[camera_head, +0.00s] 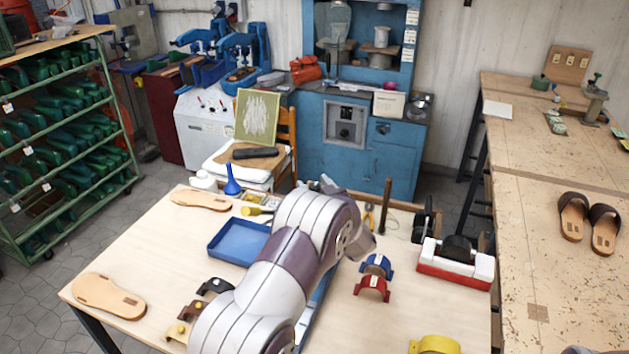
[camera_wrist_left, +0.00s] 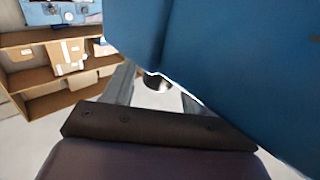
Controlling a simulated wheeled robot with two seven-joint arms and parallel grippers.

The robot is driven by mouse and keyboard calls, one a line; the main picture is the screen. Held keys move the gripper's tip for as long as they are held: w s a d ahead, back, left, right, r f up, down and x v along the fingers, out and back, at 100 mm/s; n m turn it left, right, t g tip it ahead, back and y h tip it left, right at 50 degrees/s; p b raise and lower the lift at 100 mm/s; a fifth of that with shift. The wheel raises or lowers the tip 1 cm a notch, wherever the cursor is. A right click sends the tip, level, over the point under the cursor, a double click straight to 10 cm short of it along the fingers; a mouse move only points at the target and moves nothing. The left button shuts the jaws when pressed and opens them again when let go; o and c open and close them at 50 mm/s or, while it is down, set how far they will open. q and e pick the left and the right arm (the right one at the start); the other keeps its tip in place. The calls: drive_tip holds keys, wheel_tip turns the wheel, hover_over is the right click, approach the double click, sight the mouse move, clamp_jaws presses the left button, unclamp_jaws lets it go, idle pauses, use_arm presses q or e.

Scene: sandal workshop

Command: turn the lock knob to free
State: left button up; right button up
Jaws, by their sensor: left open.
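My left arm reaches over the light wooden table in the head view and hides its own fingers there. In the left wrist view my left gripper (camera_wrist_left: 156,94) is open, with its two grey fingers apart. A small round dark and pale part (camera_wrist_left: 155,82) shows between the fingers; I cannot tell if it is the lock knob or if they touch it. A large blue surface (camera_wrist_left: 230,60) is very close and fills the upper right of that view. No lock knob can be made out in the head view; my arm covers the middle of the table. My right gripper is not in view.
The table (camera_head: 150,255) holds a blue tray (camera_head: 238,243), sandal soles (camera_head: 108,296), coloured arched pieces (camera_head: 371,288) and a red and white block holder (camera_head: 455,268). A workbench (camera_head: 560,275) with sandals (camera_head: 573,217) stands at the right. A green rack (camera_head: 120,130) stands at the left.

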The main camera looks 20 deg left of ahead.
use_arm(q)
drive_tip(key=shift+w+a, duration=0.1)
drive_tip(key=shift+a, duration=0.05)
drive_tip(key=shift+w, duration=0.1)
drive_tip(key=c, duration=0.9)
drive_tip(key=shift+f+n+g+y, duration=0.1)
drive_tip(key=shift+n+g+y, duration=0.3)
drive_tip(key=shift+g, duration=0.1)
drive_tip(key=n+g+y+b, duration=0.1)
drive_tip(key=n+g, duration=0.1)
drive_tip(key=g, duration=0.1)
drive_tip(key=n+g+y+b, duration=0.1)
drive_tip(key=n+g+y, duration=0.1)
drive_tip(key=shift+f+g+b, duration=0.1)
drive_tip(key=shift+g+b, duration=0.3)
drive_tip(key=shift+n+g+y+b, duration=0.4)
drive_tip(key=shift+n+g+b, duration=0.35)
drive_tip(key=shift+n+g, duration=0.75)
drive_tip(key=shift+r+g, duration=0.2)
drive_tip(key=shift+g, duration=0.3)
